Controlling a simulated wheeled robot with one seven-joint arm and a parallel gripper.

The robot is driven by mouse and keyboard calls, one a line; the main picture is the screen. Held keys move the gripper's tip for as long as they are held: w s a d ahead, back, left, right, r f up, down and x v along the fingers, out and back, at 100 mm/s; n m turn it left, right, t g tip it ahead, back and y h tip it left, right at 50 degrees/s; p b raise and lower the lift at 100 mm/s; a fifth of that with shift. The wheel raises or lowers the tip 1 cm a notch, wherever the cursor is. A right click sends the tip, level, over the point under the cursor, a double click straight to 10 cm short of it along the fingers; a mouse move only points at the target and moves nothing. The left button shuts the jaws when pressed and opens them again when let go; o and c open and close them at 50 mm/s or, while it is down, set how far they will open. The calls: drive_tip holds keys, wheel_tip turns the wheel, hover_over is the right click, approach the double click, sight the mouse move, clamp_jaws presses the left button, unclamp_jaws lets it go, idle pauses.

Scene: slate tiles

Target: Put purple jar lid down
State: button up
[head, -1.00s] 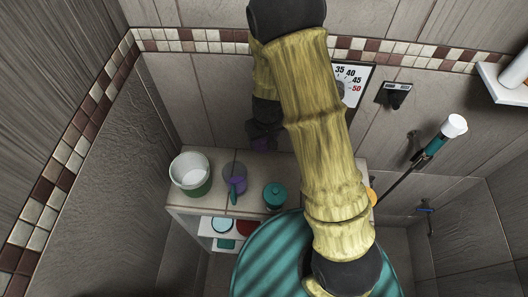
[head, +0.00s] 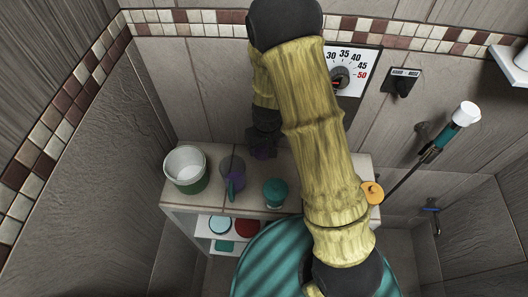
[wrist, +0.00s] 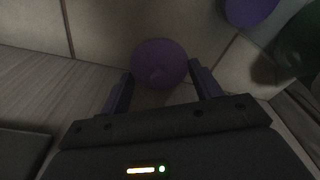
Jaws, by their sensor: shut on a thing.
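The purple jar lid (wrist: 159,63) is round and sits between the two fingers of my gripper (wrist: 160,80) in the wrist view. My gripper is shut on it. In the head view my gripper (head: 263,143) is over the back part of the tiled shelf top, and a small bit of the purple lid (head: 262,154) shows beneath it. I cannot tell whether the lid touches the tiles. A purple jar (head: 233,172) stands left of my gripper; it partly shows in the wrist view (wrist: 250,10).
A green pot with a white inside (head: 187,169) stands at the shelf's left end. A teal lidded jar (head: 275,192) stands near the front edge. A yellow object (head: 372,192) is at the right end. A wall dial (head: 350,72) hangs behind my arm.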

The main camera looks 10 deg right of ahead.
sight(264, 152)
drive_tip(key=shift+w+f+b, duration=0.15)
drive_tip(key=shift+f+b, duration=1.8)
drive_tip(key=shift+f, duration=0.3)
drive_tip(key=shift+f, duration=0.1)
drive_tip(key=o, duration=1)
drive_tip(key=shift+c, duration=0.2)
drive_tip(key=shift+r, duration=0.25)
wheel_tip(264, 152, up, 12)
drive_tip(key=s+p, duration=0.1)
drive_tip(key=shift+s+d+f, duration=0.15)
drive_tip(key=shift+s+d, duration=0.1)
drive_tip(key=shift+s, duration=0.05)
